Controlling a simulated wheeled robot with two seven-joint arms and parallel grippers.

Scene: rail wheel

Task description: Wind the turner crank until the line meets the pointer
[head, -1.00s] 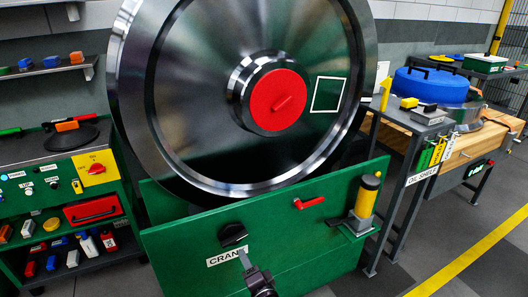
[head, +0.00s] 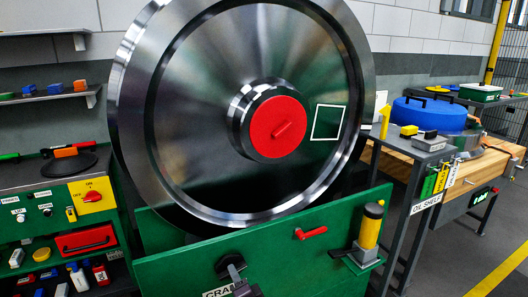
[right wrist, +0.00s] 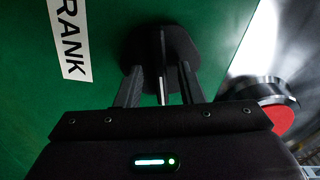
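The large steel wheel (head: 200,110) with a red hub (head: 277,127) stands on the green turner (head: 290,262). A white rectangle outline (head: 327,122) is on its face at right. A yellow upright piece (head: 384,122), possibly the pointer, stands right of the wheel. I cannot make out a separate line. The black crank (head: 228,265) is on the green front panel; it also shows in the right wrist view (right wrist: 182,45). My right gripper (right wrist: 160,88) is at the crank, its fingers apart on either side of the crank's narrow bar, with gaps visible. My left gripper is out of view.
The oil shelf (head: 420,165) stands at right. A green cabinet (head: 50,208) with tools is at left.

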